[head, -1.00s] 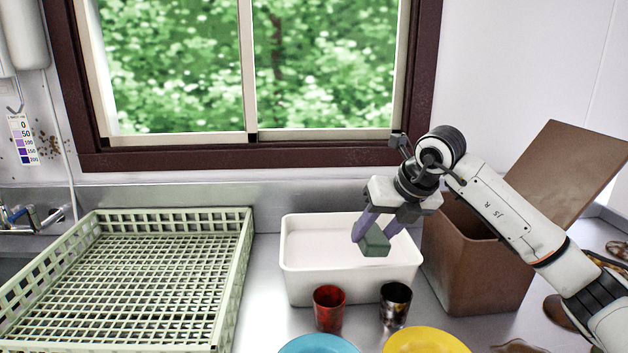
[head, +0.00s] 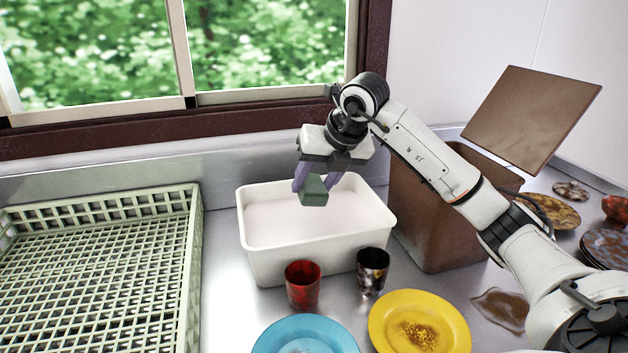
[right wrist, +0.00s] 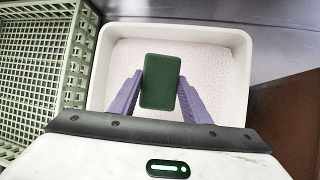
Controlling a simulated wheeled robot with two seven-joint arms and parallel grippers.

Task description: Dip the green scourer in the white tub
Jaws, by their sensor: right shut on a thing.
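The green scourer (head: 314,192) is a small dark green block. My right gripper (head: 318,182) is shut on it and holds it over the white tub (head: 262,258). In the right wrist view the scourer (right wrist: 160,82) sits between the two purple fingers (right wrist: 158,92), with the tub (right wrist: 240,60) framing it and a pale, speckled surface inside the tub below. In the head view the scourer overlaps the tub's opening; its exact height above the contents is hard to tell. My left gripper is not in view.
A pale green rack (head: 190,270) stands left of the tub. A red cup (head: 302,286) and a dark cup (head: 372,271) stand close in front. Blue (head: 285,340) and yellow (head: 455,325) plates lie nearer. A brown bin (head: 425,225) stands right of the tub.

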